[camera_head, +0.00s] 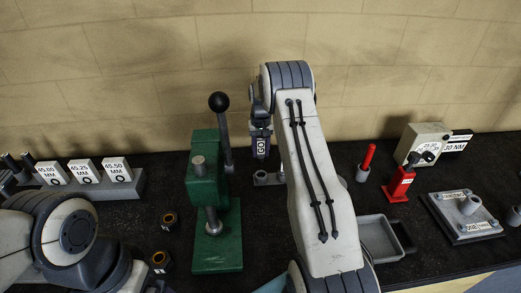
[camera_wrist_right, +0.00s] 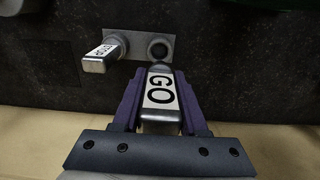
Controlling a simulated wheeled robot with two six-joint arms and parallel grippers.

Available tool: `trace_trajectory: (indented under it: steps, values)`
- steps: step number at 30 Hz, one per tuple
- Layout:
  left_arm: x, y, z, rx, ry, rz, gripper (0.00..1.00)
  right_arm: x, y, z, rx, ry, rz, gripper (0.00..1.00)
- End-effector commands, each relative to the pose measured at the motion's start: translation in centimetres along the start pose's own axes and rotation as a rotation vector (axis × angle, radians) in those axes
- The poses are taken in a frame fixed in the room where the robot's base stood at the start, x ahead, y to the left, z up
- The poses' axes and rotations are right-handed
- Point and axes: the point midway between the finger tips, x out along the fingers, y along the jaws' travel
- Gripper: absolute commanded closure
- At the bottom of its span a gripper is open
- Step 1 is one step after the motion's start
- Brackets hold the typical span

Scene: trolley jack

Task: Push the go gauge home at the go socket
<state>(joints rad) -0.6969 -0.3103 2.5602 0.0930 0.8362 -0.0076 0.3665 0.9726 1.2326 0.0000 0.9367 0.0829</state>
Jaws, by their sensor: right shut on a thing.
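My right gripper (camera_wrist_right: 158,78) is shut on the go gauge (camera_wrist_right: 160,97), a grey bar with a white GO label. In the head view the gauge (camera_head: 261,148) hangs upright below my right gripper (camera_head: 261,132), over the back of the bench. The go socket (camera_wrist_right: 158,48) is a round dark hole in a grey plate (camera_wrist_right: 139,43). Its opening shows just beyond the gauge's tip in the wrist view, so the gauge looks outside it. The exact gap is unclear. My left arm shows at the lower left, but its gripper does not show clearly.
Another labelled gauge (camera_wrist_right: 98,57) stands on the same plate, beside the socket. A green press (camera_head: 215,215) with a black-knobbed lever (camera_head: 221,120) stands left of my right arm. A grey tray (camera_head: 380,240), red stand (camera_head: 398,184) and dial box (camera_head: 424,143) stand to the right.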

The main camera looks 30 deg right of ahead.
Motion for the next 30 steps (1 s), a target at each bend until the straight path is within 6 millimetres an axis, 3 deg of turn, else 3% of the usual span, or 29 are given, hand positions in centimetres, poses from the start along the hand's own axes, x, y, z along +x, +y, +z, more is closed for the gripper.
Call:
trace_trajectory:
  steps: [19, 30]
  values:
    - [3.3, -0.2, 0.2, -0.002, 0.000, 0.000, 0.00, 5.1, 0.0, 0.1, 0.001, 0.001, 0.000, 1.00]
    - [3.6, -0.3, 0.2, -0.003, 0.000, 0.000, 0.00, 5.7, 0.1, 0.0, 0.001, 0.001, 0.000, 1.00]
